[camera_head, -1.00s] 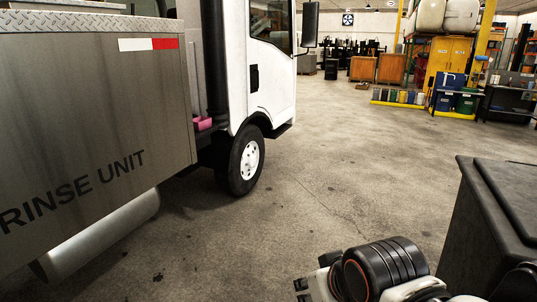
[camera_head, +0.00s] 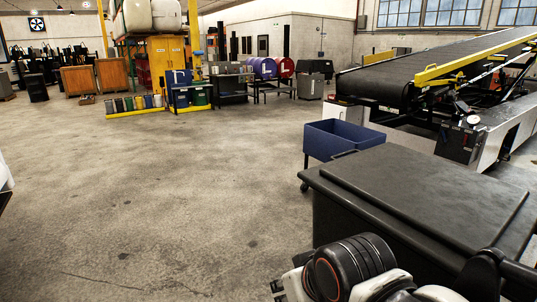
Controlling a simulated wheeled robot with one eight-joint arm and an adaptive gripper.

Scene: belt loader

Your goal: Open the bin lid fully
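The dark grey bin (camera_head: 330,222) stands at the right, close in front of me. Its flat lid (camera_head: 420,195) lies shut on top, with a raised panel in its middle. A thin dark bar (camera_head: 345,154) shows at the lid's far left edge; I cannot tell whether it belongs to the bin. Parts of my arm, black and white, show at the bottom, in front of the bin's near side, and hide part of it. I cannot make out my gripper's fingers in this view.
A blue tub cart (camera_head: 345,140) stands just behind the bin. A belt loader (camera_head: 430,85) with a yellow rail fills the back right. Open concrete floor (camera_head: 170,190) lies left of the bin. Workbenches and a yellow cabinet (camera_head: 166,58) stand far back.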

